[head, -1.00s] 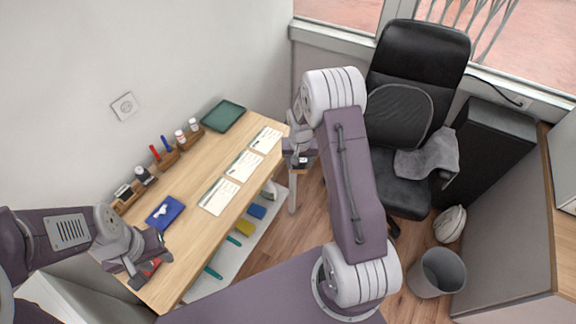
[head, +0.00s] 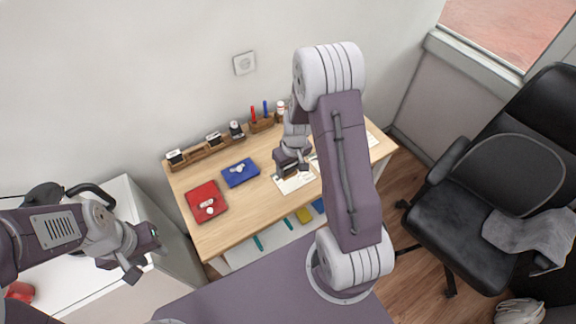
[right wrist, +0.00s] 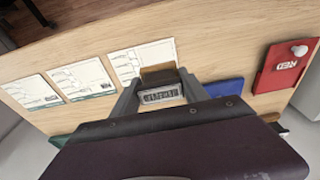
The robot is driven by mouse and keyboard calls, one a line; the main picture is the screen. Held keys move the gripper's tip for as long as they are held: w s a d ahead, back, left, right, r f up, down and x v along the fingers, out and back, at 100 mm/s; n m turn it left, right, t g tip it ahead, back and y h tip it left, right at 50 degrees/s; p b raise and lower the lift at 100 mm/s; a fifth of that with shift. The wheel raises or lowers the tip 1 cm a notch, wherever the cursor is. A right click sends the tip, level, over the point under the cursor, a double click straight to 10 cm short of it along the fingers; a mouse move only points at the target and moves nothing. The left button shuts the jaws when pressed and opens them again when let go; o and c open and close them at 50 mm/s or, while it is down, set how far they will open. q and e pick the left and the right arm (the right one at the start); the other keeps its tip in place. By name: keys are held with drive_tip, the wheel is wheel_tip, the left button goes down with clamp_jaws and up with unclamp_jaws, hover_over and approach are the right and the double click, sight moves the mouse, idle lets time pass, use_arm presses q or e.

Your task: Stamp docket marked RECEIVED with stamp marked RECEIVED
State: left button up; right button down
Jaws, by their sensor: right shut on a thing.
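My right gripper (head: 291,172) is shut on a stamp with a brown block (right wrist: 160,76) and a pale label (right wrist: 160,95) whose lettering I cannot read. It is over the edge of the docket (head: 296,183) nearest the blue pad; that docket also shows in the right wrist view (right wrist: 136,58). I cannot tell whether the stamp touches it. Two more dockets, a middle one (right wrist: 82,80) and an end one (right wrist: 32,92), lie beside it; their print is too small to read. My left gripper (head: 146,264) is open and empty, left of the desk.
A wooden rack (head: 195,156) with stamps stands along the wall, near red and blue pens. A black chair (head: 460,205) is at the right.

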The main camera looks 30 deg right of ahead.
drive_tip(key=shift+s+d+f, duration=0.1)
drive_tip(key=shift+f, duration=0.2)
wheel_tip(320, 180, down, 5)
drive_tip(key=b, duration=0.4)
drive_tip(key=shift+b, duration=0.4)
drive_tip(key=shift+f+b, duration=0.3)
drive_tip(key=shift+f, duration=0.05)
drive_tip(key=shift+r, duration=0.15)
idle(0.3)
wheel_tip(320, 180, up, 6)
drive_tip(key=p, duration=0.5)
idle(0.3)
